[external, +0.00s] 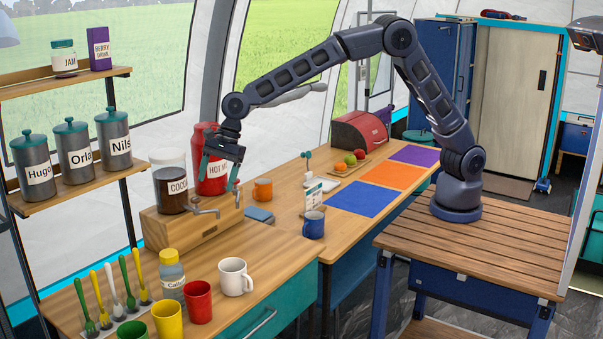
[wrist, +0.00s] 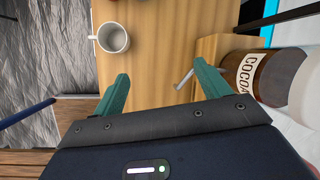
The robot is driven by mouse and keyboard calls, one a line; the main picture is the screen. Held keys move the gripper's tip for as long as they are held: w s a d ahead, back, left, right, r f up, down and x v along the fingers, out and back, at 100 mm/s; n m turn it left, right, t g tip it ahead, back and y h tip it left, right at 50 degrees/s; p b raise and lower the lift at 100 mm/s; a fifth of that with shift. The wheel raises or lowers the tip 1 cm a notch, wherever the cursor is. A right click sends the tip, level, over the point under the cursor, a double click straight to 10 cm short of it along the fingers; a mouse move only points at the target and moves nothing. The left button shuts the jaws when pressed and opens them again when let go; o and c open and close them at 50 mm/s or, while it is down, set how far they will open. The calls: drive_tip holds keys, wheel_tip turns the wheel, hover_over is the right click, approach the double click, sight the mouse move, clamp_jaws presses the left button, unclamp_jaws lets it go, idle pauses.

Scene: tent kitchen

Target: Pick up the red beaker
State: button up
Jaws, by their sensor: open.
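The red beaker (external: 198,302) stands upright on the near wooden counter, between a yellow beaker and a white mug, in the external view. My gripper (external: 220,185) is open and empty, high above the counter beside the wooden dispenser box, farther back than the red beaker and well apart from it. In the wrist view my two green fingers (wrist: 160,92) are spread with bare counter between them. I cannot make out the red beaker's body in the wrist view.
A white mug (external: 234,277) stands right of the red beaker; it also shows in the wrist view (wrist: 113,38). A yellow beaker (external: 167,321) and a lidded jar (external: 171,278) crowd its left. The dispenser box (external: 190,223) with the cocoa jar (external: 170,188) stands close by my gripper.

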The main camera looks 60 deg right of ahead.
drive_tip(key=s+a+f+m, duration=0.2)
drive_tip(key=s+a+f, duration=0.55)
drive_tip(key=a, duration=0.35)
drive_tip(key=m, duration=0.1)
approach(198, 301)
drive_tip(key=w+d+f, duration=0.2)
drive_tip(key=w, duration=0.1)
drive_tip(key=shift+g, duration=0.4)
drive_tip(key=x, duration=1)
drive_tip(key=shift+w+d+f, duration=0.2)
drive_tip(key=shift+f, duration=0.15)
drive_tip(key=c, duration=0.7)
